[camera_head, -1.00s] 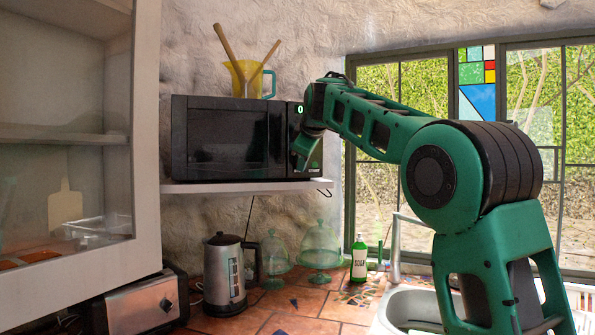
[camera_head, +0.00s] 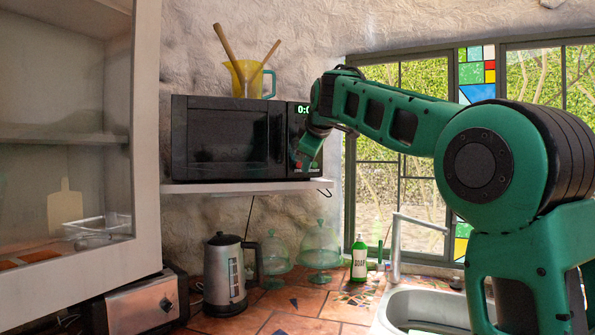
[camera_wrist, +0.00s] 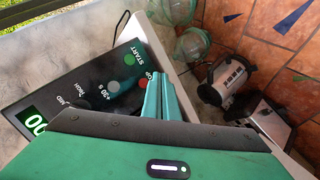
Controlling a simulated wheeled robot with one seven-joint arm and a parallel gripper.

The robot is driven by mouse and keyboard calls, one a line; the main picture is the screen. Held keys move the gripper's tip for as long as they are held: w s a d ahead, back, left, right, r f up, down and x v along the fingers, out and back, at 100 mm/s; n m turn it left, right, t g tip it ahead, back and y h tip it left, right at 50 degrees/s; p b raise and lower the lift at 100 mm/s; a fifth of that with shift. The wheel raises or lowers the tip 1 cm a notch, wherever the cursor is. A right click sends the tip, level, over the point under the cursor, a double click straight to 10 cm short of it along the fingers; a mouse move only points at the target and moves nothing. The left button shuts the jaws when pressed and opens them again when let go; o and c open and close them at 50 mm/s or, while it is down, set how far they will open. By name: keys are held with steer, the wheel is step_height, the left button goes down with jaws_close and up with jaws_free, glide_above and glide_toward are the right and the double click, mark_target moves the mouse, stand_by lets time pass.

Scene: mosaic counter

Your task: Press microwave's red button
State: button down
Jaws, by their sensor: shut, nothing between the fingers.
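The black microwave (camera_head: 225,137) stands on a wall shelf with its door shut. Its control panel fills the left of the wrist view, with a lit green display (camera_wrist: 37,124). The red button (camera_wrist: 143,81), labelled STOP, sits low on the panel beside the green START button (camera_wrist: 128,59); it also shows in the head view (camera_head: 299,165). My gripper (camera_wrist: 158,77) is shut and empty. Its fingertips appear right beside the red button in the wrist view and partly cover its label. I cannot tell whether they touch the panel.
A grey +30 s button (camera_wrist: 113,87) and a dark knob (camera_wrist: 80,104) are close by on the panel. The white shelf (camera_head: 240,187) juts out under the microwave. A yellow jug (camera_head: 240,80) with wooden utensils stands on top. A kettle (camera_head: 225,270) and glass domes (camera_head: 320,245) stand below.

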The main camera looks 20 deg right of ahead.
steer(key=s, duration=0.2)
steer(key=shift+s, duration=0.3)
stand_by(0.6)
steer(key=s+d+f+m+g, duration=0.35)
steer(key=s+d+f, duration=0.25)
steer(key=s+f, duration=0.5)
steer(key=s+d+f+m+g, duration=0.2)
steer(key=s+d+f+m, duration=0.4)
steer(key=s+f, duration=0.55)
steer(key=s+a+f+m+g, duration=0.1)
steer(key=s+f+m+g, duration=0.1)
steer(key=s+f, duration=0.8)
steer(key=s+a+f+m+g+y, duration=0.1)
steer(key=s+f+m+g, duration=0.2)
steer(key=s+f, duration=0.7)
steer(key=s+m, duration=0.2)
steer(key=s, duration=0.4)
steer(key=shift+s+f+y, duration=0.15)
steer(key=shift+y, duration=0.15)
